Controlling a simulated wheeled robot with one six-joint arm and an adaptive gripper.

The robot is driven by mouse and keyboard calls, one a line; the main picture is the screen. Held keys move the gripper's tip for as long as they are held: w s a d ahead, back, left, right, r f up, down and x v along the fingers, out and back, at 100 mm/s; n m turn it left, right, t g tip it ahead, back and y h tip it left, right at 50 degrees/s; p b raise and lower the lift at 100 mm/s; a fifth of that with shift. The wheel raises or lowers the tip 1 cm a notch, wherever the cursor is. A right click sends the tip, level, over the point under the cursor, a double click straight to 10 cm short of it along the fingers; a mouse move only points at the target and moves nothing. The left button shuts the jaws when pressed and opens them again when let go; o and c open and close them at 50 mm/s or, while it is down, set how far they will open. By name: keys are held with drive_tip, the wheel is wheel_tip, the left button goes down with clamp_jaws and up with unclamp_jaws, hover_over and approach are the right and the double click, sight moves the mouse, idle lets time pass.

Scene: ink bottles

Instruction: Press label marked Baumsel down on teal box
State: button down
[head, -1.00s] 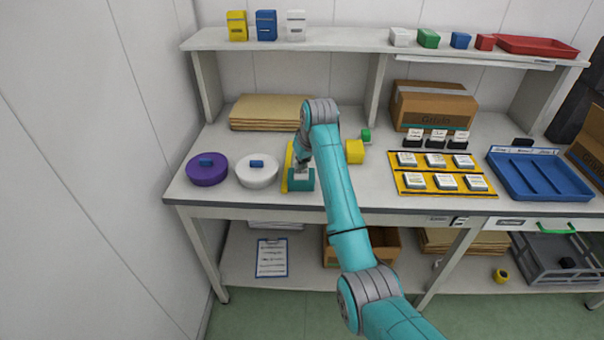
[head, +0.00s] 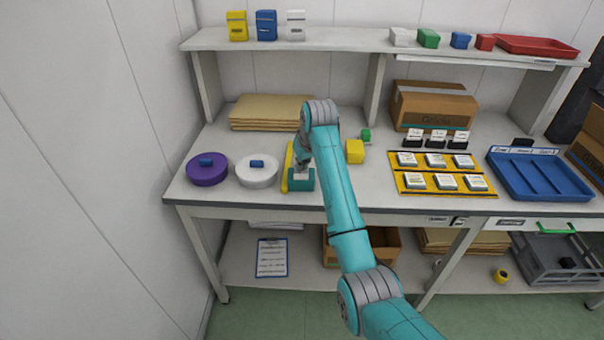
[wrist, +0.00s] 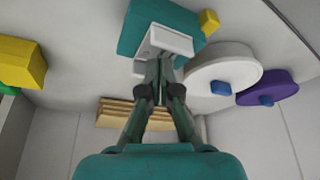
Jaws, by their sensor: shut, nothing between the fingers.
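The teal box (head: 302,185) stands near the front edge of the bench, left of my forearm. It also shows in the wrist view (wrist: 133,36). A white label piece (wrist: 166,40) lies on the box; its writing cannot be read, so I cannot confirm the name Baumsel. My gripper (wrist: 160,62) is shut and empty, its fingertips together at the label's edge, touching or just above it. In the head view my arm's end reaches down over the box and partly hides it.
A yellow piece (head: 287,172) stands just left of the box, and a yellow block (head: 355,151) to the right of my arm. White (head: 257,175) and purple (head: 206,174) round containers stand to the left. Yellow mats (head: 412,181) with labelled pieces lie to the right.

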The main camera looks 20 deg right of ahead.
drive_tip(key=shift+f, duration=0.8)
idle(0.8)
drive_tip(key=shift+r, duration=3.55)
